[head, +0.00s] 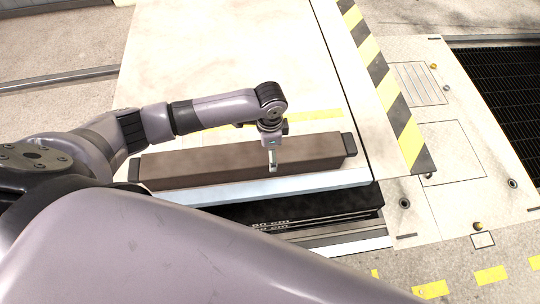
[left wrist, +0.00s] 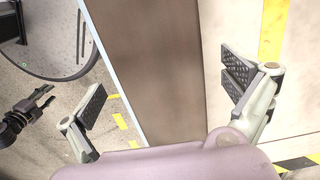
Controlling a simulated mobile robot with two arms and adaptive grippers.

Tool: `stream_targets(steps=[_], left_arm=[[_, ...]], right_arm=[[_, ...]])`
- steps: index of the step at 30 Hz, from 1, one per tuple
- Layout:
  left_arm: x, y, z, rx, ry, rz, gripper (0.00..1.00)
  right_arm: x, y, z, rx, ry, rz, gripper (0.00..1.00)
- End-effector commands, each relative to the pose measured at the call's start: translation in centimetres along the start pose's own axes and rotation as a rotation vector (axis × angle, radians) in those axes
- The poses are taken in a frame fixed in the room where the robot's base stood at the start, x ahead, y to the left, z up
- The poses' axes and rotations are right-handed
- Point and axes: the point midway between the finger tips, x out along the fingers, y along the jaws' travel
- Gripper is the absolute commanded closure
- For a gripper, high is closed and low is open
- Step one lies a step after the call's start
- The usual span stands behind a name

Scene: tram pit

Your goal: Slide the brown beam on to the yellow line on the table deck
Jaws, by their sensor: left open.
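The brown beam (head: 225,161) with dark end caps lies along the near edge of the cream table deck (head: 230,60). The yellow line (head: 315,115) runs on the deck behind it, roughly parallel and apart from it; my left arm hides part of the line. My left gripper (head: 272,160) is open over the beam, right of its middle. In the left wrist view, the beam (left wrist: 155,70) passes between the spread fingers of that gripper (left wrist: 163,92), and the yellow line (left wrist: 273,30) is at upper right. Contact cannot be told. A small dark gripper-like shape (left wrist: 28,115), perhaps my right gripper, is at the left.
A black-and-yellow hazard strip (head: 385,85) borders the deck on the right. Beyond it are a floor plate (head: 445,150) and a dark grating (head: 510,90). A pale edge strip (head: 270,188) lies in front of the beam. The deck behind the line is clear.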

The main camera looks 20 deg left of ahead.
Motion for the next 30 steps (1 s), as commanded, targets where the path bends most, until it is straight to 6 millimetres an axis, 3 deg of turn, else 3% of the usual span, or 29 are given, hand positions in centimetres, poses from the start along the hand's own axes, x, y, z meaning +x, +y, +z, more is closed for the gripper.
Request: stream_targets(steps=[3, 10, 22, 30], left_arm=[[2.3, 0.1, 0.0, 0.000, -0.001, 0.003, 0.02], [4.8, 0.0, -0.1, 0.000, 0.000, 0.001, 0.02], [5.4, 0.0, 0.0, 0.001, 0.001, 0.001, 0.02], [5.4, 0.0, 0.0, 0.001, 0.001, 0.000, 0.20]], right_arm=[[0.2, 0.1, -1.1, 0.000, 0.018, 0.001, 0.60], [0.4, 0.0, -0.3, 0.001, 0.006, 0.000, 0.60], [0.4, -0.2, 0.8, 0.001, -0.012, -0.002, 0.60], [0.4, -0.1, 0.5, 0.001, -0.008, -0.001, 0.60]])
